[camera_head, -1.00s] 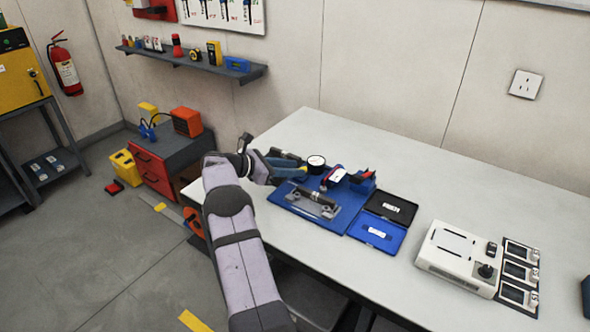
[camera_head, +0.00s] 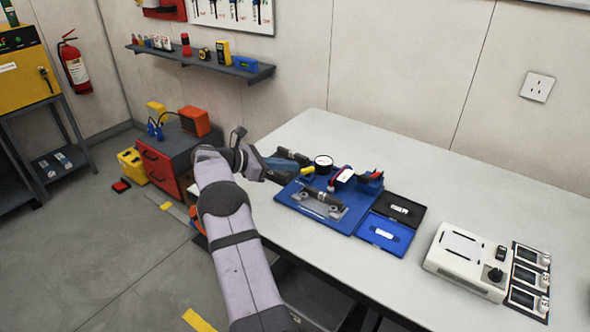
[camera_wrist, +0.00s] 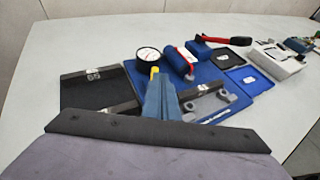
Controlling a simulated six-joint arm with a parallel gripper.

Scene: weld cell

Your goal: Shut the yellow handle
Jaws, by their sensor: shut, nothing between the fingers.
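The yellow handle (camera_head: 307,170) shows as a short yellow tip just past my fingertips on the blue fixture board (camera_head: 350,225). In the wrist view the yellow tip (camera_wrist: 154,71) stands at the end of my blue fingers, and the rest of it is hidden. My gripper (camera_head: 297,172) is shut and empty, low over the board's left part; it also shows in the wrist view (camera_wrist: 157,82). Its tips are right beside the handle; I cannot tell whether they touch it. A grey metal bracket with a dark cylinder (camera_head: 324,203) sits on the board in front.
A round dial gauge (camera_head: 323,161) stands behind the handle. Red-handled parts (camera_head: 370,174) are at the board's back right. An open black-and-blue case (camera_head: 385,232) and a white control box (camera_head: 466,262) lie to the right. The table (camera_head: 480,190) is clear behind.

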